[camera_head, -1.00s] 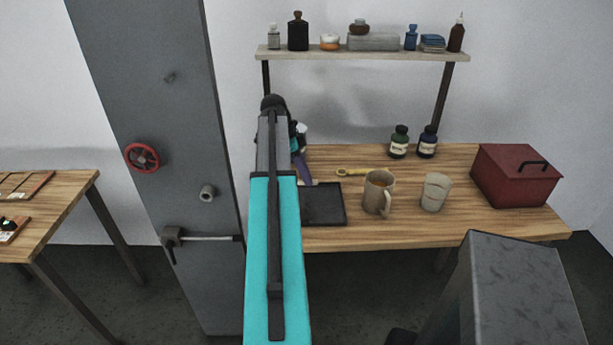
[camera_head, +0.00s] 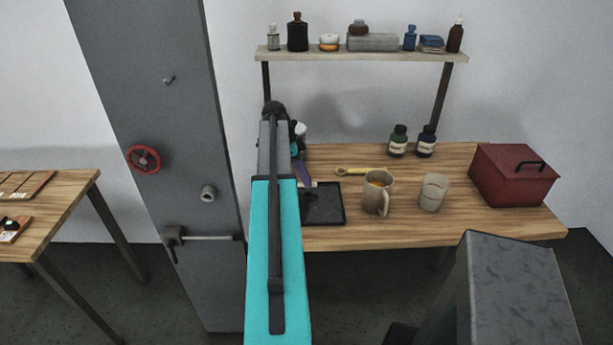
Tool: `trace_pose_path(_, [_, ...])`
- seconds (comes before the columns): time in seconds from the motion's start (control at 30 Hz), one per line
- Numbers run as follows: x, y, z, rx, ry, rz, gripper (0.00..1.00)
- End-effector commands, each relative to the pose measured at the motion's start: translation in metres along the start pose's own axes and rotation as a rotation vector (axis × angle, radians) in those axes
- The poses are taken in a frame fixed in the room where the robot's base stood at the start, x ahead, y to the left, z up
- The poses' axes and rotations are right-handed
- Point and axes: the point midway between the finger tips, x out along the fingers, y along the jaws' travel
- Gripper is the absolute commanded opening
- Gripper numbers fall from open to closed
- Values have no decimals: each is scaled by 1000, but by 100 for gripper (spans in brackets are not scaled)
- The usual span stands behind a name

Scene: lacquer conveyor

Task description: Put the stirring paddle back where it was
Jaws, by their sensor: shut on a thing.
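My arm reaches away from me and hides most of my gripper (camera_head: 304,178). Only a dark purple part of it shows at the arm's right side, just behind the black tray (camera_head: 335,218). A small pale piece shows at its lower end, probably part of the stirring paddle; the rest of the paddle is hidden. The jaws themselves are not clear to see. A beige mug (camera_head: 372,200) with a handle and something orange inside stands right of the tray. A pale cup (camera_head: 433,192) stands right of the mug.
A yellow tool (camera_head: 354,171) lies behind the mug on the wooden table (camera_head: 480,226). A red box (camera_head: 512,177) fills the right end. A shelf (camera_head: 360,56) with several containers is above.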

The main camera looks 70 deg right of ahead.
Motion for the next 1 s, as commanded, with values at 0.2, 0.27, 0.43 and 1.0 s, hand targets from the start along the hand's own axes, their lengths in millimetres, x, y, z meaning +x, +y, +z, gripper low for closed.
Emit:
trace_pose_path(0.2, [9, -2, 4, 0, 0, -1, 0])
trace_pose_path(0.27, [10, -2, 4, 0, 0, -1, 0])
trace_pose_path(0.43, [9, -2, 4, -1, 0, -1, 0])
trace_pose_path(1.0, [15, -3, 7, -1, 0, -1, 33])
